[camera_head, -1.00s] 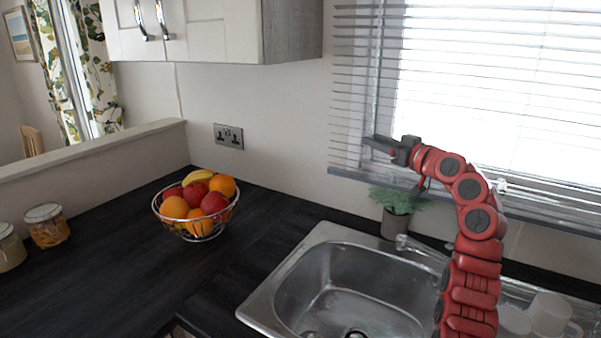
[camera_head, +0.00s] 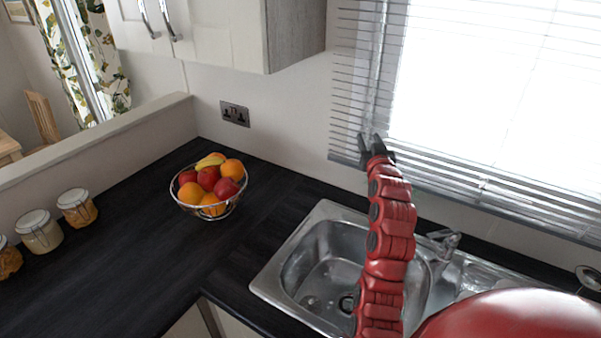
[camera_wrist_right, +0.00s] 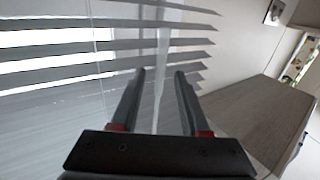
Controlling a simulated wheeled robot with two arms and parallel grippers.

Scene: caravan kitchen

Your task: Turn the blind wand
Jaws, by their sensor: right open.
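The window blind (camera_head: 480,90) hangs at the upper right of the head view, and its slats fill the left of the wrist view (camera_wrist_right: 50,75). A pale, thin vertical rod, which looks like the wand (camera_wrist_right: 162,50), hangs in front of the slats in the wrist view. My right gripper (camera_head: 370,138) is at the blind's lower left corner. In the wrist view its two fingers (camera_wrist_right: 160,74) are open, with the rod in line between them. I cannot tell whether the rod is touched or how deep between the fingers it is. My left gripper is not in view.
A steel sink (camera_head: 320,262) lies below my right arm, with a tap (camera_head: 446,240) beside it. A wall cabinet (camera_head: 225,35) hangs left of the blind. A fruit bowl (camera_head: 212,200) and several jars (camera_head: 40,232) stand on the dark counter (camera_head: 130,265).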

